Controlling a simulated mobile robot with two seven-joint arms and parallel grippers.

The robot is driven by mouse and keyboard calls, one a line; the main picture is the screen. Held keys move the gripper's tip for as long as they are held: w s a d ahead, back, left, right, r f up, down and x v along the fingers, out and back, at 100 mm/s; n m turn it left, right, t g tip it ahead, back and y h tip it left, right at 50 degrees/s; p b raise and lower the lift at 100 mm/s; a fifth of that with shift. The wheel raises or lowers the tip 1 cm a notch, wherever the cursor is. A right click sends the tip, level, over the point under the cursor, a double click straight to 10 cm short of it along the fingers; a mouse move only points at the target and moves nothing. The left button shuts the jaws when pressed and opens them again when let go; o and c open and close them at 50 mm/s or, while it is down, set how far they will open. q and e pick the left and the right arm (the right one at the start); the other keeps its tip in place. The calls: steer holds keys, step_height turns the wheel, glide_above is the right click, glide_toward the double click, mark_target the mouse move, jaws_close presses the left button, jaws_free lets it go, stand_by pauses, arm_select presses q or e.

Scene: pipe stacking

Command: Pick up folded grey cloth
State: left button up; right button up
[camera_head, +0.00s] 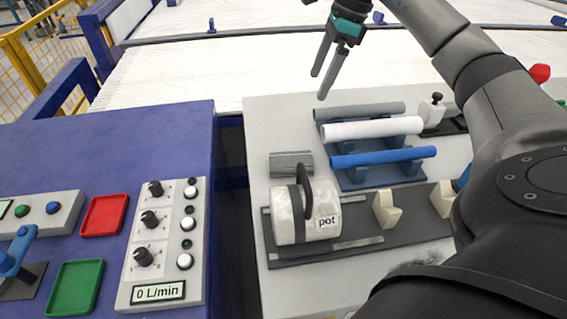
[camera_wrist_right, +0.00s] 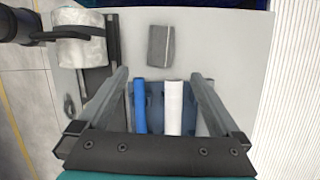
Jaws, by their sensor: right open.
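The folded grey cloth (camera_head: 291,163) lies flat on the light table, behind the white pot and left of the pipe rack. In the right wrist view the cloth (camera_wrist_right: 161,45) lies beyond the fingertips, roughly centred between them. My right gripper (camera_head: 319,86) is open and empty, raised over the far side of the table with its fingers pointing down. In its wrist view the right gripper (camera_wrist_right: 160,74) has its two fingers wide apart, not touching the cloth. My left gripper is not in view.
A grey pipe (camera_head: 360,111), a white pipe (camera_head: 372,129) and a blue pipe (camera_head: 383,157) lie on a blue rack close right of the cloth. The white pot (camera_head: 322,211) with a black handle stands in front. A blue control table (camera_head: 110,140) stands left across a gap.

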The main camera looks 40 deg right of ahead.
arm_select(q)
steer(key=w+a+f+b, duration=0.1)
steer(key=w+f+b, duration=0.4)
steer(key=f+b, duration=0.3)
arm_select(e)
step_height(320, 180, down, 9)
steer(key=b, duration=0.3)
glide_above(292, 160)
steer(key=s+d, duration=0.1)
steer(key=d, duration=0.1)
step_height(292, 160, down, 8)
steer(key=shift+s+f, duration=0.1)
steer(key=shift+f, duration=0.15)
steer(key=shift+b+x, duration=0.35)
steer(key=shift+x, duration=0.9)
steer(key=shift+b+x, duration=0.55)
steer(key=shift+x, duration=0.45)
steer(key=shift+b+x, duration=0.35)
steer(key=shift+x, duration=0.65)
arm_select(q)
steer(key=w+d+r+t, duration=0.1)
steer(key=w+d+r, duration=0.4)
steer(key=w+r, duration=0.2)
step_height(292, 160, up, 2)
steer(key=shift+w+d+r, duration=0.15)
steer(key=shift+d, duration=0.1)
arm_select(e)
steer(key=shift+a, duration=0.1)
steer(key=c, duration=1.1)
